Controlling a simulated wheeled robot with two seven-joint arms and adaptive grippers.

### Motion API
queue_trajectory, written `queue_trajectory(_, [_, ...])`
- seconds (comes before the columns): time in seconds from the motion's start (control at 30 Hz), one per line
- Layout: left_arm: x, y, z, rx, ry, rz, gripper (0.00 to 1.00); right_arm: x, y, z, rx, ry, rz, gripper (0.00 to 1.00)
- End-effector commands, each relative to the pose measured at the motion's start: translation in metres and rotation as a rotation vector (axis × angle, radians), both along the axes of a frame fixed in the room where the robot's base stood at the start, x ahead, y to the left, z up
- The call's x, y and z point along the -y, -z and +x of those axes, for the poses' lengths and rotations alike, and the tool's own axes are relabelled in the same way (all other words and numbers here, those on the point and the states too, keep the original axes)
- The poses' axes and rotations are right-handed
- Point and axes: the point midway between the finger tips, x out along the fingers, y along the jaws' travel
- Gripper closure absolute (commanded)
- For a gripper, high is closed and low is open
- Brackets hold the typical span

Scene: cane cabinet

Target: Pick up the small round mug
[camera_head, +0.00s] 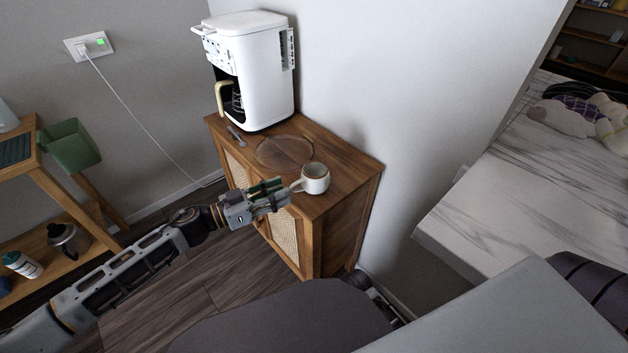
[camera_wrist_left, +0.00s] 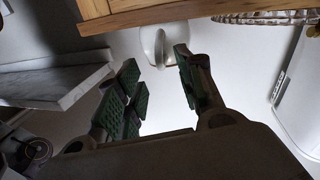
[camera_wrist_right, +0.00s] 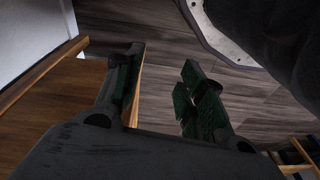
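The small round mug (camera_head: 315,178) is white and stands upright on the front right part of the wooden cabinet top (camera_head: 345,163). Its handle points left, toward my left gripper (camera_head: 272,193). In the left wrist view the mug (camera_wrist_left: 174,40) shows beyond the fingertips, its handle lined up with the gap between them. My left gripper (camera_wrist_left: 158,72) is open and empty. I cannot tell whether a fingertip touches the handle. My right gripper (camera_wrist_right: 162,68) is open and empty, low beside a wooden surface and above the dark floor.
A white coffee maker (camera_head: 258,75) stands at the back of the cabinet. A round brown tray (camera_head: 284,153) lies between it and the mug, with a small utensil (camera_head: 236,137) nearby. A marble-topped table (camera_head: 520,185) is at right. A wooden shelf (camera_head: 45,175) is at left.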

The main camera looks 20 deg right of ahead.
Motion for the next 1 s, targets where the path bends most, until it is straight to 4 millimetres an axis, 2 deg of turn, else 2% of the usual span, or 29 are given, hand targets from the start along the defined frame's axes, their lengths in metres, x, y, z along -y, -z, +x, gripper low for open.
queue_trajectory(0.27, [0.004, 0.000, 0.001, 0.001, 0.000, 0.000, 0.63, 0.000, 0.001, 0.004, 0.005, 0.000, 0.000, 0.60])
queue_trajectory(0.47, [0.019, 0.001, 0.004, 0.001, 0.001, 0.000, 0.63, -0.001, -0.001, 0.008, 0.015, 0.001, 0.004, 0.60])
queue_trajectory(0.73, [0.044, 0.001, 0.009, 0.001, 0.000, 0.000, 0.63, -0.005, -0.018, 0.013, 0.042, 0.001, 0.018, 0.60])
queue_trajectory(1.0, [0.051, 0.001, 0.010, 0.000, 0.000, 0.000, 0.63, -0.005, -0.022, 0.012, 0.047, -0.002, 0.018, 0.60])
